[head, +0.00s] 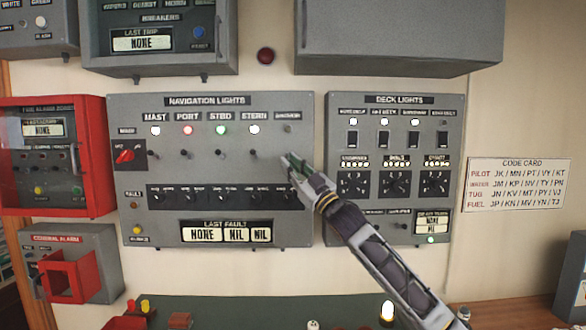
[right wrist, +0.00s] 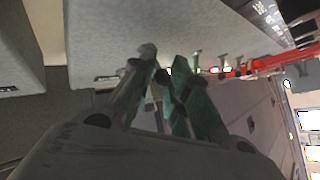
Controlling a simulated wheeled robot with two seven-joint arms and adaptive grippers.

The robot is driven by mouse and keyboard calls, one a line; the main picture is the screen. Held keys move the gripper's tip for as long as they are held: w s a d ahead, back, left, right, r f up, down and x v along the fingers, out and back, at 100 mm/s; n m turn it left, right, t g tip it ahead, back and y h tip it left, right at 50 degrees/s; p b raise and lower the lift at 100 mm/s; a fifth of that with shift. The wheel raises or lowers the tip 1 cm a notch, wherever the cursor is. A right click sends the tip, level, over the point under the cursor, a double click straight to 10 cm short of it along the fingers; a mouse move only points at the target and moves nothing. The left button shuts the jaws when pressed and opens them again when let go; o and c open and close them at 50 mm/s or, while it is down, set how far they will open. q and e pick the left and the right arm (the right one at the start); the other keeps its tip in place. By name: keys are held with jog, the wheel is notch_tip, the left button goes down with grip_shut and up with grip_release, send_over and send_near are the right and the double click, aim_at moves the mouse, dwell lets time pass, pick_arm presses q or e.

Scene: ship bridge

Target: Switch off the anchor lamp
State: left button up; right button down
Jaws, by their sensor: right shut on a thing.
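The navigation lights panel (head: 210,240) hangs on the wall with a row of lamps and toggle switches. The anchor lamp (head: 288,129) is at the right end of the row and looks dark. My right gripper (head: 290,164) is at the anchor column, just below that lamp, and hides the anchor switch in the head view. In the right wrist view the fingers (right wrist: 165,62) are close together against the panel, shut on what appears to be the anchor switch; the switch itself is hard to make out. My left gripper is not in view.
The mast (head: 155,130), port (head: 187,130), stbd (head: 221,130) and stern (head: 254,129) lamps are lit. The stern switch (head: 253,153) is close left of my gripper. The deck lights panel (head: 393,225) is to the right. A grey box (head: 395,45) juts out above.

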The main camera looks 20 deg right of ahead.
jog(key=c, duration=1.6)
grip_release()
jog(key=shift+a, duration=0.2)
jog(key=shift+o, duration=0.9)
jog(key=shift+a, duration=0.2)
jog(key=shift+d, duration=0.3)
jog(key=shift+s+f, duration=0.1)
jog(key=v, duration=1.1)
jog(key=shift+s+f, duration=0.2)
